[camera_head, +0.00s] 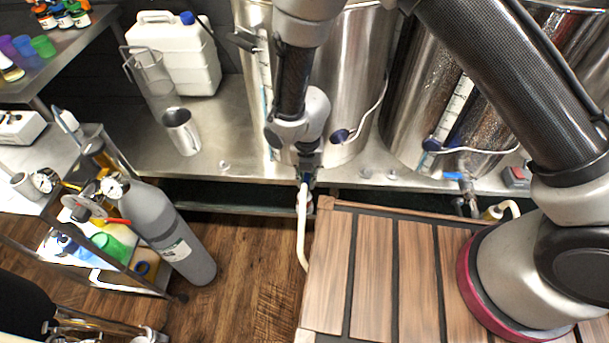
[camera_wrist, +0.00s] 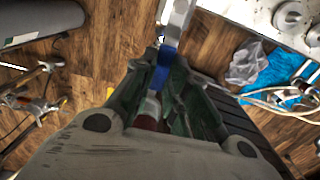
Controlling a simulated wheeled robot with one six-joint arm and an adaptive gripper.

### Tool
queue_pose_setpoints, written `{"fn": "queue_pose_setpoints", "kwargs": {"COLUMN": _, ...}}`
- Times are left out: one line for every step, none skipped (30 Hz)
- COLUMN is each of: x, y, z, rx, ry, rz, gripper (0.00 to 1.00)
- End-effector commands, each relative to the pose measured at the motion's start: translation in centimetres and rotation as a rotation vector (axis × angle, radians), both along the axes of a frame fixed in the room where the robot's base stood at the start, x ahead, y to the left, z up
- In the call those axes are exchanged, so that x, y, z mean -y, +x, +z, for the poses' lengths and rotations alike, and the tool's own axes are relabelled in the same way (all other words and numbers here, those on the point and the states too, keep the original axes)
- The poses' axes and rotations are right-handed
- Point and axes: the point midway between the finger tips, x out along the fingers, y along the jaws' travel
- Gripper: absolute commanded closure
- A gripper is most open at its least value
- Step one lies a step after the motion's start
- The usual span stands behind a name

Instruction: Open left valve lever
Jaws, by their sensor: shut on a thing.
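The left valve lever is blue; it shows in the wrist view (camera_wrist: 161,72) between the dark green fingers of my gripper (camera_wrist: 160,88). In the head view my gripper (camera_head: 308,170) points down in front of the left steel kettle (camera_head: 352,65), at the bench's front edge. The gripper is shut on the lever. My wrist and fingers hide most of the lever and valve body in the head view. A pale hose (camera_head: 301,225) hangs down below the valve.
The right kettle (camera_head: 420,95) has its own blue-handled valve (camera_head: 456,176). A slatted wooden platform (camera_head: 375,270) lies right of the hose. A gas cylinder (camera_head: 170,235) and a metal cart stand at left. A metal pitcher (camera_head: 183,132) and white canister (camera_head: 180,55) stand on the bench.

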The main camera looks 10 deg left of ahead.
Motion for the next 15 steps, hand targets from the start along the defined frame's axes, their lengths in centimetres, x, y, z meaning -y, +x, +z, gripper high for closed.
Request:
{"fn": "queue_pose_setpoints", "kwargs": {"x": 0.02, "y": 0.1, "z": 0.06, "rx": 0.001, "ry": 0.001, "rz": 0.007, "gripper": 1.0}}
{"fn": "queue_pose_setpoints", "kwargs": {"x": 0.04, "y": 0.1, "z": 0.06, "rx": 0.001, "ry": 0.001, "rz": 0.009, "gripper": 1.0}}
{"fn": "queue_pose_setpoints", "kwargs": {"x": 0.05, "y": 0.11, "z": 0.06, "rx": 0.001, "ry": 0.001, "rz": 0.011, "gripper": 1.0}}
{"fn": "queue_pose_setpoints", "kwargs": {"x": 0.05, "y": 0.12, "z": 0.06, "rx": 0.001, "ry": 0.001, "rz": 0.012, "gripper": 1.0}}
{"fn": "queue_pose_setpoints", "kwargs": {"x": 0.06, "y": 0.11, "z": 0.06, "rx": 0.001, "ry": 0.001, "rz": 0.012, "gripper": 1.0}}
{"fn": "queue_pose_setpoints", "kwargs": {"x": 0.06, "y": 0.11, "z": 0.05, "rx": 0.001, "ry": 0.0, "rz": 0.013, "gripper": 1.0}}
{"fn": "queue_pose_setpoints", "kwargs": {"x": 0.06, "y": 0.12, "z": 0.05, "rx": 0.001, "ry": 0.0, "rz": 0.013, "gripper": 1.0}}
{"fn": "queue_pose_setpoints", "kwargs": {"x": 0.06, "y": 0.12, "z": 0.06, "rx": 0.001, "ry": 0.0, "rz": 0.013, "gripper": 1.0}}
{"fn": "queue_pose_setpoints", "kwargs": {"x": 0.07, "y": 0.12, "z": 0.06, "rx": 0.001, "ry": 0.0, "rz": 0.013, "gripper": 1.0}}
{"fn": "queue_pose_setpoints", "kwargs": {"x": 0.07, "y": 0.12, "z": 0.06, "rx": 0.001, "ry": 0.0, "rz": 0.013, "gripper": 1.0}}
{"fn": "queue_pose_setpoints", "kwargs": {"x": 0.07, "y": 0.12, "z": 0.06, "rx": 0.001, "ry": 0.0, "rz": 0.013, "gripper": 1.0}}
{"fn": "queue_pose_setpoints", "kwargs": {"x": 0.07, "y": 0.12, "z": 0.05, "rx": 0.001, "ry": 0.0, "rz": 0.014, "gripper": 1.0}}
{"fn": "queue_pose_setpoints", "kwargs": {"x": 0.07, "y": 0.12, "z": 0.05, "rx": 0.001, "ry": 0.0, "rz": 0.014, "gripper": 0.82}}
{"fn": "queue_pose_setpoints", "kwargs": {"x": 0.07, "y": 0.12, "z": 0.05, "rx": 0.001, "ry": 0.0, "rz": 0.014, "gripper": 0.77}}
{"fn": "queue_pose_setpoints", "kwargs": {"x": 0.08, "y": 0.11, "z": 0.05, "rx": 0.001, "ry": 0.0, "rz": 0.013, "gripper": 0.69}}
